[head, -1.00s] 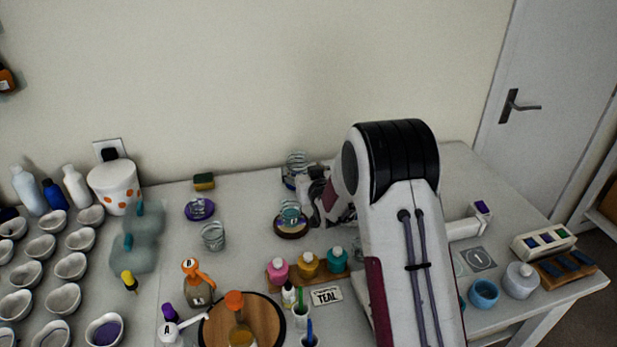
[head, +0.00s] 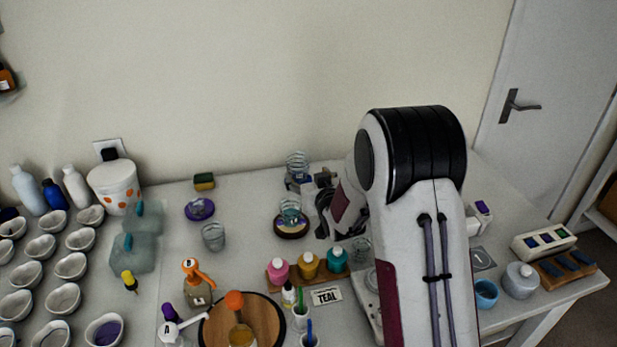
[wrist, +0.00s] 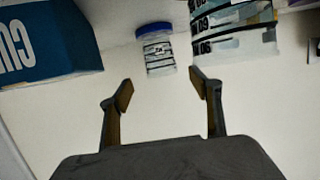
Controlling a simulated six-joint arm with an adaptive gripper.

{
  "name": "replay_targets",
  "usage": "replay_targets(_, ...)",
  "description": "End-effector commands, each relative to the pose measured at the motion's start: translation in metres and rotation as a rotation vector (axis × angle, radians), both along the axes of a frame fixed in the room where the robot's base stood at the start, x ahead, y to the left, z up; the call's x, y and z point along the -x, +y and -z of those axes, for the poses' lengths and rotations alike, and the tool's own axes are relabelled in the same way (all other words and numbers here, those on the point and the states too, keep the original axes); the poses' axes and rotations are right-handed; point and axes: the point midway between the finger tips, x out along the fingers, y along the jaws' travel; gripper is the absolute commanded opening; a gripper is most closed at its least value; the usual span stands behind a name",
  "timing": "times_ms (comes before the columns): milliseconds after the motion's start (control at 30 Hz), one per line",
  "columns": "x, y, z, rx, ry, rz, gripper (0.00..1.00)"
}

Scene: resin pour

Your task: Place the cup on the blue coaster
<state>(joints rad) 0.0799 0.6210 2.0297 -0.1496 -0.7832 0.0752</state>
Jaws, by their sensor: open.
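My gripper (wrist: 161,88) is open in the wrist view, with nothing between its fingertips. In the head view my gripper (head: 325,220) is partly hidden by my arm, right of a clear cup (head: 291,208) on a brown round coaster (head: 291,231). Farther back, a clear ringed cup (head: 297,163) stands over something dark blue (head: 293,183); I cannot tell if that is the blue coaster. In the wrist view a small banded cup (wrist: 158,56) with a blue disc (wrist: 153,30) at its upper end lies beyond the fingertips, apart from them.
A larger marked container (wrist: 232,30) and a blue lettered box (wrist: 45,40) flank the small cup in the wrist view. Another clear cup (head: 213,237) stands left, near a purple coaster (head: 199,210). Paint bottles (head: 308,265) stand in front.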

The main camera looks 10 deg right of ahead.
Motion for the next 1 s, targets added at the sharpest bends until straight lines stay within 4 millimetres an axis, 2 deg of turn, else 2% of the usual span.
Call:
replay_targets(567,0.003,0.000,-0.006,0.002,0.008,0.002,0.63)
replay_targets(767,0.015,0.000,-0.024,0.010,0.046,0.010,0.63)
replay_targets(1000,0.047,0.001,-0.056,0.023,0.123,0.023,0.63)
